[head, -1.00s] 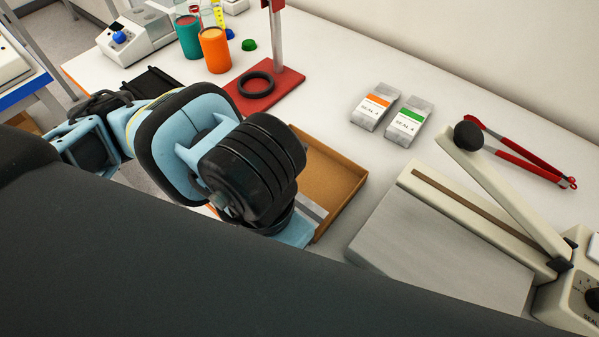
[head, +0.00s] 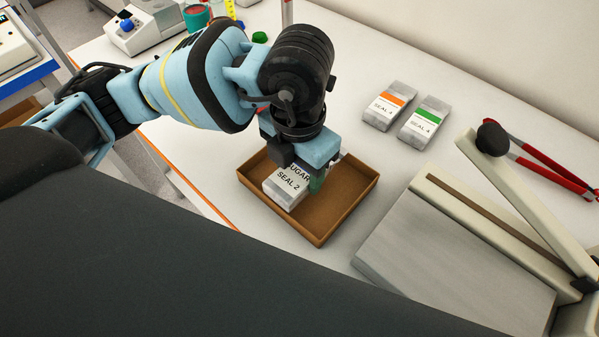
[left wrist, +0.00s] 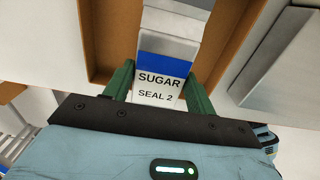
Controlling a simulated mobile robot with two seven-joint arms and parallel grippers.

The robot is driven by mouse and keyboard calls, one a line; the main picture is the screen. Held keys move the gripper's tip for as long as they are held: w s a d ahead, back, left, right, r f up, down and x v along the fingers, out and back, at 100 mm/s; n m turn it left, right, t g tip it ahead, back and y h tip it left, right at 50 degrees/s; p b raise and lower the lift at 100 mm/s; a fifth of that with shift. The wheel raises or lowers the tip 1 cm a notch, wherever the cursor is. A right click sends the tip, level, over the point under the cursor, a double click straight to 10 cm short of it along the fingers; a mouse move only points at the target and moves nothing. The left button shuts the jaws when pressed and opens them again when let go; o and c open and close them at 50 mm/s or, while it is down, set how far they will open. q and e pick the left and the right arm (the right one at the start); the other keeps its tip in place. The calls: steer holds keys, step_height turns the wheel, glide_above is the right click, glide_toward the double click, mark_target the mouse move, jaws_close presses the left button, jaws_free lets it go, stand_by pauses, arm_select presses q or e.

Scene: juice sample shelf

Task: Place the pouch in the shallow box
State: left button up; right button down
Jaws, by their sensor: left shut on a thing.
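The pouch (head: 285,188) is white with dark print reading SUGAR and SEAL 2. In the left wrist view the pouch (left wrist: 160,86) also shows a blue band. My left gripper (head: 302,172) points down over the shallow box and is shut on the pouch, with green fingers (left wrist: 160,80) on either side of it. The shallow brown box (head: 345,213) lies on the table around and below the pouch. I cannot tell whether the pouch touches the box floor. My right gripper is not in view.
Two more pouches, one with an orange band (head: 388,106) and one with a green band (head: 425,123), lie behind the box to the right. Red tongs (head: 545,167) lie at the far right.

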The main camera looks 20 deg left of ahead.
mark_target(300, 177)
arm_select(q)
steer(key=shift+w, duration=0.3)
steer(key=shift+w+f, duration=0.1)
steer(key=shift+f, duration=1.65)
steer(key=shift+f, duration=0.2)
steer(key=o, duration=1.1)
steer(key=shift+r, duration=0.1)
step_height(300, 177, up, 12)
steer(key=shift+r+p, duration=0.1)
steer(key=shift+p, duration=0.4)
